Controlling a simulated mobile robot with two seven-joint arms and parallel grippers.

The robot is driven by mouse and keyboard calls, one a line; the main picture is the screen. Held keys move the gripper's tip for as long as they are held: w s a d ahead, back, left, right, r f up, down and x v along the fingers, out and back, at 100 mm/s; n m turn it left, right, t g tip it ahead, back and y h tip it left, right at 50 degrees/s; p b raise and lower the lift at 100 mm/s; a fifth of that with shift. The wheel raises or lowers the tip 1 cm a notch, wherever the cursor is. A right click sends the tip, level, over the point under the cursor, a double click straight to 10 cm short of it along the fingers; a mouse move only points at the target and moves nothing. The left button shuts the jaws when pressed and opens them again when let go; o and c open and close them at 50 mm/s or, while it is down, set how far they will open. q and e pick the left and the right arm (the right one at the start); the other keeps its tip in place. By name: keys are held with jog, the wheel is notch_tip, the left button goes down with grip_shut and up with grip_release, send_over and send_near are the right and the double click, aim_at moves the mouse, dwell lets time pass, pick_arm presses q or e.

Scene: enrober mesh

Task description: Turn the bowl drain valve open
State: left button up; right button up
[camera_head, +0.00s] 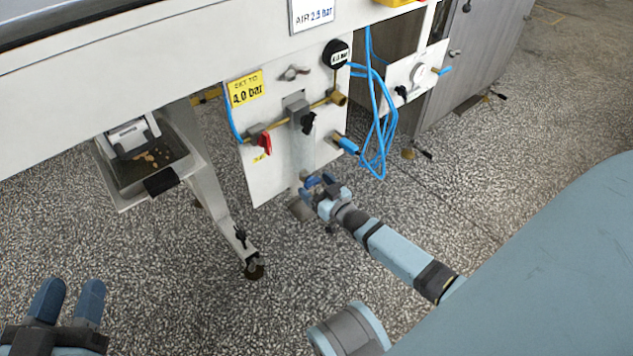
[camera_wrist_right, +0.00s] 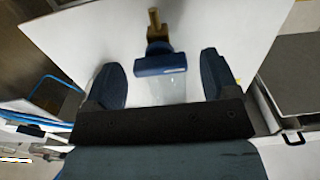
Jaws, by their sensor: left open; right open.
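The bowl drain valve shows in the right wrist view as a blue bar handle (camera_wrist_right: 160,66) with a brass stem (camera_wrist_right: 154,22), in front of a white panel. My right gripper (camera_wrist_right: 165,80) is open, with one dark blue finger on each side of the handle and visible gaps between. In the head view my right gripper (camera_head: 318,187) is at the panel's lower edge, below the clear bowl (camera_head: 303,152). The valve is hard to tell from the fingers there. My left gripper (camera_head: 68,302) is open and empty at the lower left.
The white panel (camera_head: 268,185) carries a red-handled valve (camera_head: 264,143), a black gauge (camera_head: 336,54) and brass pipe. Blue hoses (camera_head: 378,150) hang right of the bowl. A machine leg on a caster (camera_head: 254,268) stands to the left. The speckled floor around is mostly free.

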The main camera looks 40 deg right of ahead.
jog(key=c, duration=0.9)
